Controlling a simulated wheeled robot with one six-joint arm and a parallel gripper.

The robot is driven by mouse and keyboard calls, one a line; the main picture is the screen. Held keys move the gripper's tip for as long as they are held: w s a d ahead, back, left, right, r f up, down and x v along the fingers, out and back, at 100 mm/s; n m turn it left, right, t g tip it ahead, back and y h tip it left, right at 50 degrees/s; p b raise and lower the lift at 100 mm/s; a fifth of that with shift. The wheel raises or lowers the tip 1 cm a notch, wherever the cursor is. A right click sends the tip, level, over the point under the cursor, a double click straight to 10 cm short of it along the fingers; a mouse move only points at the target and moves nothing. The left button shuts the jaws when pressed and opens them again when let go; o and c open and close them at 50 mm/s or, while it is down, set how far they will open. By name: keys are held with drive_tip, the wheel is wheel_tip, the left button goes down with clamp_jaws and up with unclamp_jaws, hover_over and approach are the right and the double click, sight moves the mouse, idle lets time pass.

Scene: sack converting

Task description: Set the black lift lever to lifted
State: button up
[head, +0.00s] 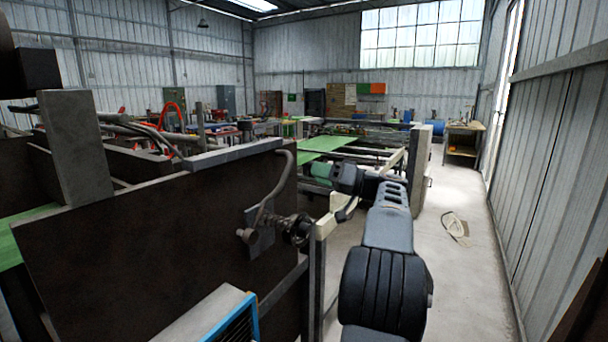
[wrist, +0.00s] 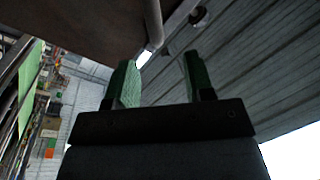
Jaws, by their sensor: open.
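A curved dark grey rod (head: 279,178), which may be the black lift lever, rises from a bracket on the dark side panel in the head view and bends over near the panel's top corner. I cannot tell its setting. My gripper (head: 314,170) is to the right of the rod's upper part, its green-padded fingers pointing left towards the machine. The wrist view shows my gripper (wrist: 160,65) open and empty, its two fingers apart. A grey rod (wrist: 153,22) shows beyond the fingertips there, apart from them; I cannot tell whether it is the same rod.
The dark machine panel (head: 150,235) fills the left. A pale upright post (head: 318,265) stands below my gripper. Green sheet (head: 322,146) runs on the machine behind. The floor aisle (head: 470,270) at right is mostly clear, with a pale loose item (head: 455,227) on it, beside the corrugated wall.

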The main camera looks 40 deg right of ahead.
drive_tip(key=shift+v, duration=1.3)
drive_tip(key=shift+a, duration=0.1)
